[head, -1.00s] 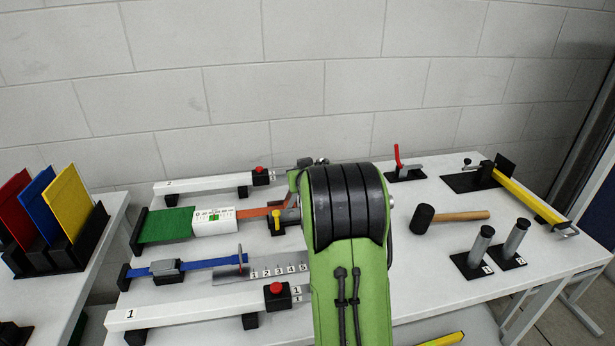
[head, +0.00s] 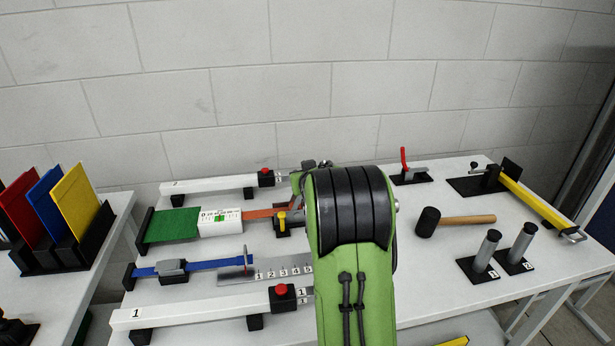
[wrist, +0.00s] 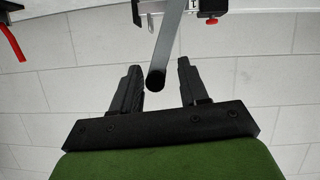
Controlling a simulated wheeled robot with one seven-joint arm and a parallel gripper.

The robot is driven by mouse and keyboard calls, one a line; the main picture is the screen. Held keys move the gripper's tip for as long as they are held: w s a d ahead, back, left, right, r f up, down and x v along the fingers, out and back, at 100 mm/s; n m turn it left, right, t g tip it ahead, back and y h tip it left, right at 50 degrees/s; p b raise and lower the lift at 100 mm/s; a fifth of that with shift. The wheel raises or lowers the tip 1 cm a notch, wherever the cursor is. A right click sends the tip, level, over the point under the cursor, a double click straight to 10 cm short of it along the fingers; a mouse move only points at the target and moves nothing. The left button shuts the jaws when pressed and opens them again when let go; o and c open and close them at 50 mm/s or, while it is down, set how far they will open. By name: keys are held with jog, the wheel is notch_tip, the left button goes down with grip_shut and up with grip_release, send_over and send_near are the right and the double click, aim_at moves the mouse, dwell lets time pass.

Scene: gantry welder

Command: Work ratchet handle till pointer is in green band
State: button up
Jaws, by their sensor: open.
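The ratchet (head: 288,222) stands at the end of an orange strap (head: 258,213), partly hidden behind my arm, with a yellow piece on it. A white gauge box (head: 220,220) with a scale and a green band sits between the orange strap and a green strap (head: 172,226). The pointer is too small to read against the band. In the wrist view, my gripper (wrist: 160,80) is open, with a grey bar with a black end (wrist: 157,78) between its fingers, apparently not gripped. The bar looks like the ratchet handle, but I cannot be sure. My arm hides the gripper in the head view.
A blue strap (head: 215,264) and white rails with red buttons (head: 281,290) lie around the ratchet. A mallet (head: 455,220), a red-handled clamp (head: 404,165), two grey posts (head: 486,250) and a yellow bar (head: 536,207) stand right. Coloured plates (head: 75,202) stand left.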

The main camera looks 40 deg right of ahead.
jog(key=p+v, duration=0.1)
jog(key=v, duration=1.4)
jog(key=shift+s+a, duration=0.2)
jog(key=shift+r, duration=0.1)
jog(key=s+a+r+n+g+y+p, duration=0.1)
jog(key=s+a+r+n+y+p, duration=0.2)
jog(key=a, duration=0.7)
jog(key=s+a+r+n+g+y+p, duration=0.2)
jog(key=s+a+g+y+p, duration=0.2)
jog(key=s+a, duration=1)
jog(key=s+g+p, duration=0.1)
jog(key=s+p, duration=0.1)
jog(key=s, duration=0.1)
jog(key=shift+r, duration=0.15)
